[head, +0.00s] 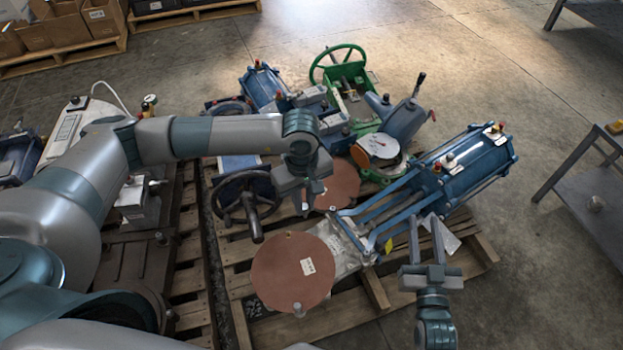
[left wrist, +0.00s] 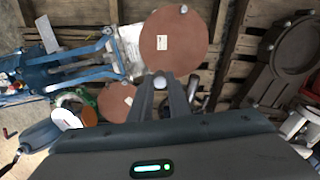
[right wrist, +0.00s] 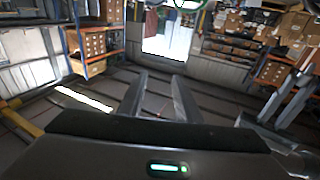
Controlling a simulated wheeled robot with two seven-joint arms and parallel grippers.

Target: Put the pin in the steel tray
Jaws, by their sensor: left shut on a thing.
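My left gripper (head: 302,197) hangs above the pallet between the two brown discs. In the left wrist view, its fingers (left wrist: 162,95) are shut on a small grey pin, whose rounded end (left wrist: 160,82) shows between the tips; the fingers hide the rest. My right gripper (head: 424,228) is open and empty at the pallet's front right; its fingers (right wrist: 160,98) stand wide apart in the right wrist view. I cannot make out a steel tray for certain in any view.
Brown discs (head: 292,272), a blue cylinder machine (head: 462,167) and a green handwheel unit (head: 345,75) crowd the wooden pallet (head: 470,245). A similar grey stub (head: 298,310) stands by the near disc. A grey metal table (head: 590,190) is at right, with open floor before it.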

